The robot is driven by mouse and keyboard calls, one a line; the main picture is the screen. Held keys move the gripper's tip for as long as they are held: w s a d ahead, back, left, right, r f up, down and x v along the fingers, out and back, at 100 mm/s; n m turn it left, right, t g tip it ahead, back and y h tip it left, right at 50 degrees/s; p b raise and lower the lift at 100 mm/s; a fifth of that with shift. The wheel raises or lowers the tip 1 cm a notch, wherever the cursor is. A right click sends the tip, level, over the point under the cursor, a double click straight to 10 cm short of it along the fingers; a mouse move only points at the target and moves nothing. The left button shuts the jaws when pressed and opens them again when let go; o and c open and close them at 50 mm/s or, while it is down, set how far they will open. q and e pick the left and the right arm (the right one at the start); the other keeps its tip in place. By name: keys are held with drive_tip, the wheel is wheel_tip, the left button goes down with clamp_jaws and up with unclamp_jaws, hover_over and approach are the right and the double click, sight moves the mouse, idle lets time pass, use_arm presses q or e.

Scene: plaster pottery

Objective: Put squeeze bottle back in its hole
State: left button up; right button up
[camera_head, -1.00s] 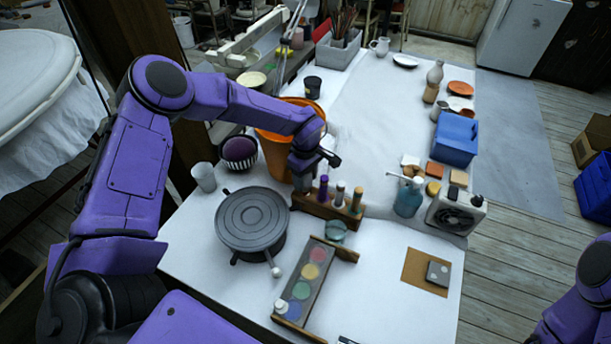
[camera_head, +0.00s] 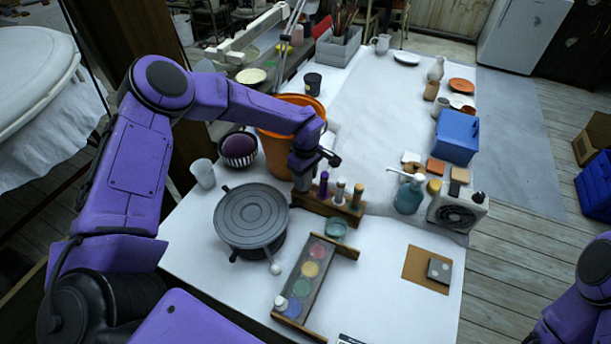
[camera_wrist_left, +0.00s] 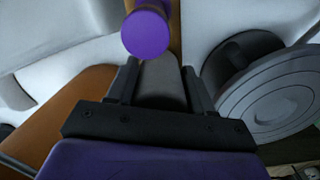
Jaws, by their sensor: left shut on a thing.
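My left gripper (camera_head: 304,170) is at the left end of the wooden rack (camera_head: 343,211), close beside the purple squeeze bottle (camera_head: 323,184). It is shut on a grey squeeze bottle (camera_wrist_left: 162,82), seen between the fingers in the left wrist view. The purple top (camera_wrist_left: 146,34) shows just beyond the fingertips there. Two more bottles, one pale-capped (camera_head: 340,191) and one tan (camera_head: 357,196), stand upright in the rack. The gripper hides the rack's left end, so I cannot tell whether the grey bottle is in its hole. My right gripper is out of view.
An orange bucket (camera_head: 272,150) stands right behind the left gripper. A dark grey turntable (camera_head: 250,217) is to the left of the rack. A paint palette (camera_head: 305,284) and glass cup (camera_head: 336,228) lie in front. The white table's middle is clear.

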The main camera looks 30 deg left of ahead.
use_arm(q)
drive_tip(key=shift+f, duration=0.3)
drive_tip(key=o, duration=0.7)
wheel_tip(320, 180, up, 11)
drive_tip(key=p, duration=0.8)
drive_tip(key=shift+f, duration=0.2)
drive_tip(key=shift+f, duration=0.1)
